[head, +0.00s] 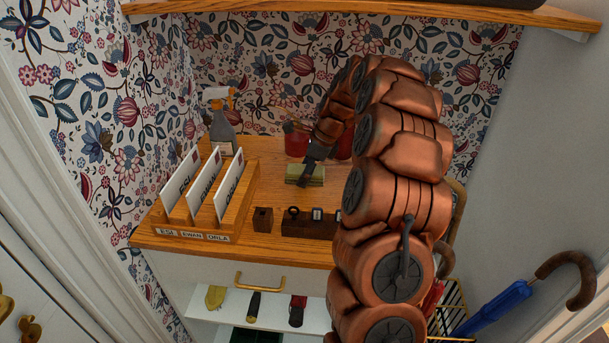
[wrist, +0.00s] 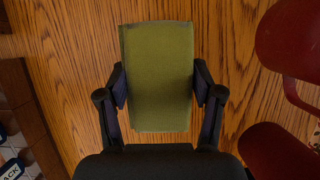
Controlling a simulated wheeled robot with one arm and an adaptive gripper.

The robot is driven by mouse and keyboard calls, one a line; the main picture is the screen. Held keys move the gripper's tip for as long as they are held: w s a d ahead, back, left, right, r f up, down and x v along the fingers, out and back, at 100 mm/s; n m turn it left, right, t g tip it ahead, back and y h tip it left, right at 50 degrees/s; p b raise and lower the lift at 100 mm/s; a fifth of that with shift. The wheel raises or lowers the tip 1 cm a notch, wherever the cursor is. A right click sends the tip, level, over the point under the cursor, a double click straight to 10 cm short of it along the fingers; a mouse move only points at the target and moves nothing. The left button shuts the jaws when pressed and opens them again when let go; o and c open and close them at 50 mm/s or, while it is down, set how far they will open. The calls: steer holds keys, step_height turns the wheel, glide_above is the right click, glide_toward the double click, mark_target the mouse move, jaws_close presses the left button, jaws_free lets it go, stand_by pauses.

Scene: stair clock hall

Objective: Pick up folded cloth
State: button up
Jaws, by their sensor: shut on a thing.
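The folded cloth (head: 304,175) is a green, flat rectangular bundle on the wooden shelf top, behind a row of small dark wooden blocks. In the wrist view the folded cloth (wrist: 157,75) lies between my two fingers, which touch its left and right long sides. My gripper (head: 309,172) reaches down to the cloth from above in the head view, and in the wrist view my gripper (wrist: 160,88) is shut on it. The cloth looks to be at or just above the wood; the exact height cannot be told.
A wooden letter rack (head: 205,215) with upright envelopes stands left, a spray bottle (head: 222,128) behind it. A red container (head: 297,140) is close behind the cloth; red objects (wrist: 290,45) show right in the wrist view. A dark wooden holder (head: 308,223) is at the front edge.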

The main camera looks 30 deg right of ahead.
steer(key=shift+c, duration=0.9)
steer(key=shift+b, duration=0.4)
step_height(320, 180, up, 10)
steer(key=shift+r, duration=0.25)
steer(key=o, duration=0.7)
steer(key=shift+c, duration=0.2)
steer(key=c, duration=0.4)
steer(key=shift+a, duration=0.1)
